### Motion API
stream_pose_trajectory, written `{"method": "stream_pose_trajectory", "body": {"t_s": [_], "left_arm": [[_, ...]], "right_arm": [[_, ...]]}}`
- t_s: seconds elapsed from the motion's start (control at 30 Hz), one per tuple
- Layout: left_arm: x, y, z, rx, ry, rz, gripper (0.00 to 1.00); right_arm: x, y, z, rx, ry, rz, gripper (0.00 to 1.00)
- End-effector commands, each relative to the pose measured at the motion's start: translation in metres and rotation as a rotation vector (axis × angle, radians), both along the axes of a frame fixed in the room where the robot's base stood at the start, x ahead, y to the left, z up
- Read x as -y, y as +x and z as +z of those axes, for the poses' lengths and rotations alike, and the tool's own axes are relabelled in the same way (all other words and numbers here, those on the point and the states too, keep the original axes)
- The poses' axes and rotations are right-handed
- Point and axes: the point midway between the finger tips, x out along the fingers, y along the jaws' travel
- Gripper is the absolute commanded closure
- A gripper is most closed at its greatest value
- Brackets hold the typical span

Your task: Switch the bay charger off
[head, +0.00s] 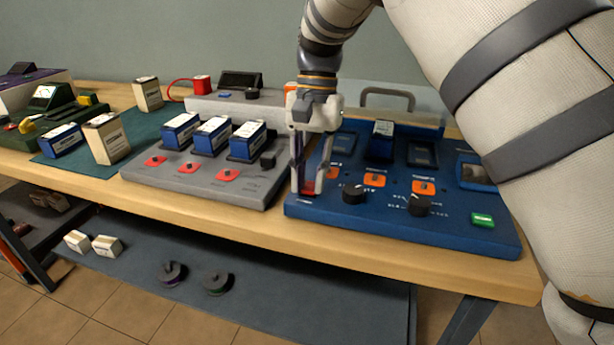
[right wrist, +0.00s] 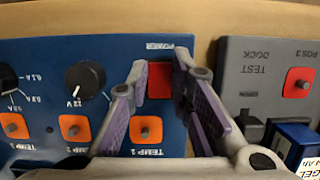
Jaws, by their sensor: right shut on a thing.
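The blue bay charger (head: 455,238) stands on the wooden bench at right of centre. Its red power switch (right wrist: 160,82) is at the panel's corner beside the grey dock, under a "POWER" label in the right wrist view. My right gripper (head: 305,184) points down over that corner. Its fingers stand on either side of the red switch, shut on it; the fingers partly hide the switch in the head view. Whether the switch is on or off cannot be told. My left gripper is not in view.
Black knobs (head: 353,192), orange-based toggles (head: 424,187) and a green button (head: 483,220) sit close by on the panel. The grey test dock (head: 235,190) with several batteries is just left. A lower shelf (head: 330,300) lies below.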

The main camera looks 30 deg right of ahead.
Motion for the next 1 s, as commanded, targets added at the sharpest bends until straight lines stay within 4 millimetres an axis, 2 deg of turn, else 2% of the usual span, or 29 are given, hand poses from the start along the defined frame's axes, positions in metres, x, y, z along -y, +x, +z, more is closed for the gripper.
{"method": "stream_pose_trajectory", "body": {"t_s": [0.13,0.17,0.23,0.57,0.67,0.9,1.0], "left_arm": [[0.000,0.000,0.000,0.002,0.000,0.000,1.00],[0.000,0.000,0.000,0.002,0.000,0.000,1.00],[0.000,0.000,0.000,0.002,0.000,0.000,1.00],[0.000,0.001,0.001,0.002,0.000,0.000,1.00],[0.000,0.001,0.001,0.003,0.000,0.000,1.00],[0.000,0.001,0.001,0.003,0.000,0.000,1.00],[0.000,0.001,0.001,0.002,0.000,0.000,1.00]], "right_arm": [[-0.001,-0.001,0.000,-0.001,0.001,-0.001,1.00],[-0.001,-0.001,0.000,-0.001,0.001,-0.001,0.76],[-0.001,-0.001,0.000,-0.001,0.001,-0.001,0.60],[0.000,0.000,0.003,0.001,0.000,0.000,0.60],[0.003,0.004,0.019,0.004,0.000,0.000,0.60],[0.017,0.015,0.083,0.006,0.000,0.001,0.60],[0.020,0.018,0.101,0.003,0.000,0.000,0.60]]}}
